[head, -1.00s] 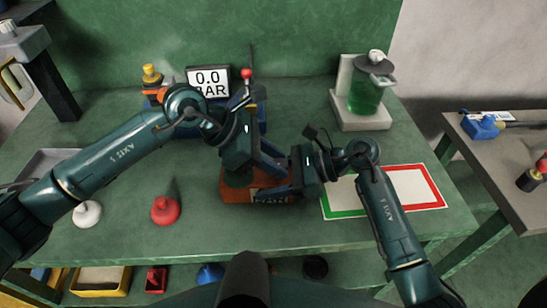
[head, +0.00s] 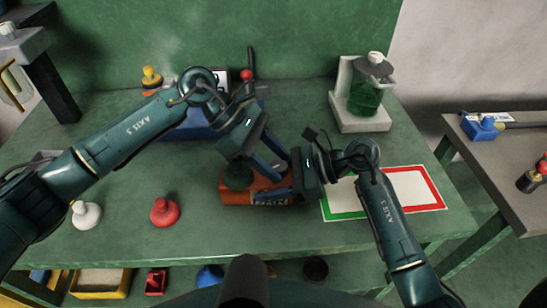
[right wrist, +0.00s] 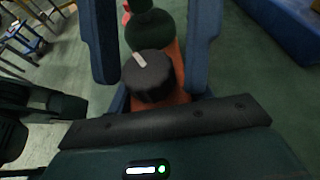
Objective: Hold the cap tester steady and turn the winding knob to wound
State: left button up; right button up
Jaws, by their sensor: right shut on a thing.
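The cap tester is an orange-red box (head: 232,197) with a dark green dome (head: 237,178) on top, on the green bench. My right gripper (head: 274,191) is shut on the box from the right. In the right wrist view the box (right wrist: 178,62) lies between its blue fingers. The black winding knob (right wrist: 148,76) shows there, its white mark tilted up and left. The head view does not show the knob clearly. My left gripper (head: 279,168) is just above and beside the box. Its fingers look parted, with nothing seen between them.
A white-bordered mat with green and red edges (head: 428,185) lies at the right. A green jar (head: 366,97) stands on a pale stand behind. A red stopper (head: 164,211) and a white one (head: 85,214) stand front left. A blue base (head: 195,124) with a gauge sits behind my left arm.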

pick_arm(q)
jog(key=shift+o, duration=0.6)
jog(key=v, duration=1.2)
jog(key=shift+d, duration=0.1)
notch_tip(320, 180, up, 4)
jog(key=n+t+y, duration=0.3)
jog(key=n+y, duration=0.3)
jog(key=y, duration=0.2)
send_over(279, 165)
notch_tip(279, 165, down, 12)
jog(key=shift+f, duration=0.1)
